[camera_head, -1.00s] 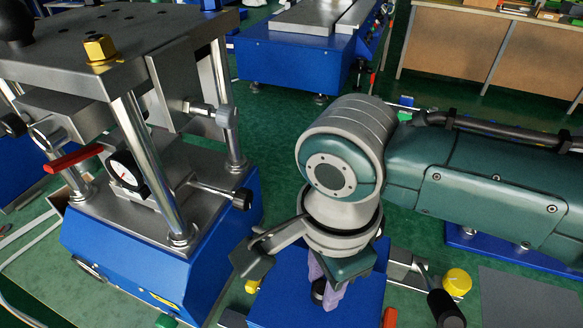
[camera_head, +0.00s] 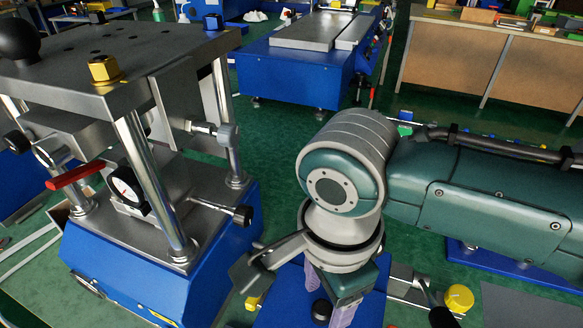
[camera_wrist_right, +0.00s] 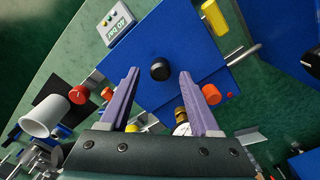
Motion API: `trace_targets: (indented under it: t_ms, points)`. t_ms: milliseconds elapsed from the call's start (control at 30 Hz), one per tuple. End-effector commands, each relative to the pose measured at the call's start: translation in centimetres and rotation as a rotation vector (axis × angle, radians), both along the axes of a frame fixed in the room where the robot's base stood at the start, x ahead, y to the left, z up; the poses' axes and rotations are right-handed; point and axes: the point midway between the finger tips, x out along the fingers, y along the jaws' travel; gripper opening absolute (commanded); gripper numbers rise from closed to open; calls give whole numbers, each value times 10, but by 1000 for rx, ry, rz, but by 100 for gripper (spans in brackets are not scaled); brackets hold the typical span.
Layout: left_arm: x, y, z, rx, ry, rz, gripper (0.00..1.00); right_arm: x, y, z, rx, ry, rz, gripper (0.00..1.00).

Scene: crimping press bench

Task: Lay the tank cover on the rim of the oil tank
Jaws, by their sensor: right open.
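A flat blue plate with a black knob, which I take for the tank cover (camera_head: 283,305), lies below my right gripper in the head view. In the right wrist view the cover (camera_wrist_right: 155,100) shows as a blue square, with its black knob (camera_wrist_right: 160,70) between the fingertips. My right gripper (camera_head: 328,300) is open, its two purple fingers standing on either side of the knob and apart from it in the wrist view (camera_wrist_right: 160,78). The tank rim under the cover is hidden, so I cannot tell how the cover sits on it. My left gripper is not in view.
The press (camera_head: 150,220) with its steel posts and gauge stands left of my right arm. A yellow knob (camera_head: 459,298) is to the right of the cover. In the wrist view a white cup (camera_wrist_right: 45,118) and a panel with buttons (camera_wrist_right: 117,22) lie around the cover.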

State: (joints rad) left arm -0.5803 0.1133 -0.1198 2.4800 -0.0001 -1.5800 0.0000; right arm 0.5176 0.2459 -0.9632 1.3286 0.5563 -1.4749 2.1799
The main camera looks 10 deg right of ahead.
Motion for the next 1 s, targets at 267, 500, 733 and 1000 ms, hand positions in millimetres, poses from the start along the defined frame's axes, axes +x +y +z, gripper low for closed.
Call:
trace_targets:
  t_ms: [267,500,733,1000]
  points:
    - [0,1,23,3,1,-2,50,1,1,67,5,-3,0,63]
    - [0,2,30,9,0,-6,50,1,1,106,2,-2,-1,63]
    - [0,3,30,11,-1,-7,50,0,1,116,3,0,3,63]
    - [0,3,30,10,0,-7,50,-34,20,103,140,-77,411,63]
